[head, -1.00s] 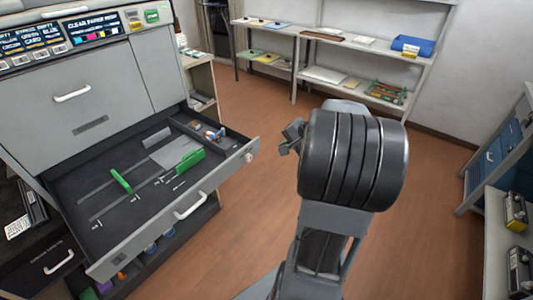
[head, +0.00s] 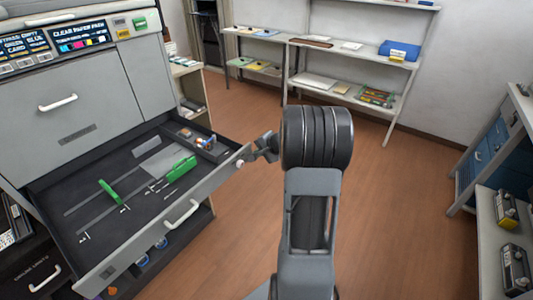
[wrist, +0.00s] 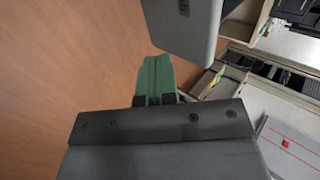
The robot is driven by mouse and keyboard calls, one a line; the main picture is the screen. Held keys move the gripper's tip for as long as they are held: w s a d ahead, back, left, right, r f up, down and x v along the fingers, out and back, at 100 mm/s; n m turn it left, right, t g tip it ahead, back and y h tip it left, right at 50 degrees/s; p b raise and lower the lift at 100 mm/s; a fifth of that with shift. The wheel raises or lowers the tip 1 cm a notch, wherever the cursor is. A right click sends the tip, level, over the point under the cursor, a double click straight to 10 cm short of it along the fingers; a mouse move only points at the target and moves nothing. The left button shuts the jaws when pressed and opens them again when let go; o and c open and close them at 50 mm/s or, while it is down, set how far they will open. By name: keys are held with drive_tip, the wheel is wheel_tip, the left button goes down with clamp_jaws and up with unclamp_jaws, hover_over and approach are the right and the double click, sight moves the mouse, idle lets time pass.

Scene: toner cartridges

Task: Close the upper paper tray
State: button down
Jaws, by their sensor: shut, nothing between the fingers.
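The upper paper tray (head: 205,197) is pulled out of the grey printer in the head view. Its grey front has a white handle (head: 181,213) and a pale knob near the right end. Green guides (head: 181,168) and small loose parts lie inside. My gripper (head: 262,148) is just right of the tray front's far right end; I cannot tell whether it touches. In the wrist view my gripper's green fingers (wrist: 154,78) are shut together with nothing between them. A grey panel (wrist: 183,30), probably the tray front, is close ahead and slightly right of them.
The printer body (head: 70,95) stands at the left, with a lower drawer handle (head: 45,278) below the tray. Shelves (head: 345,97) stand along the back wall. A bench (head: 485,245) with cartridges is at the right. The wooden floor between is clear.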

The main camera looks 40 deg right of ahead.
drive_tip(key=shift+w+a, duration=0.15)
drive_tip(key=shift+w, duration=0.2)
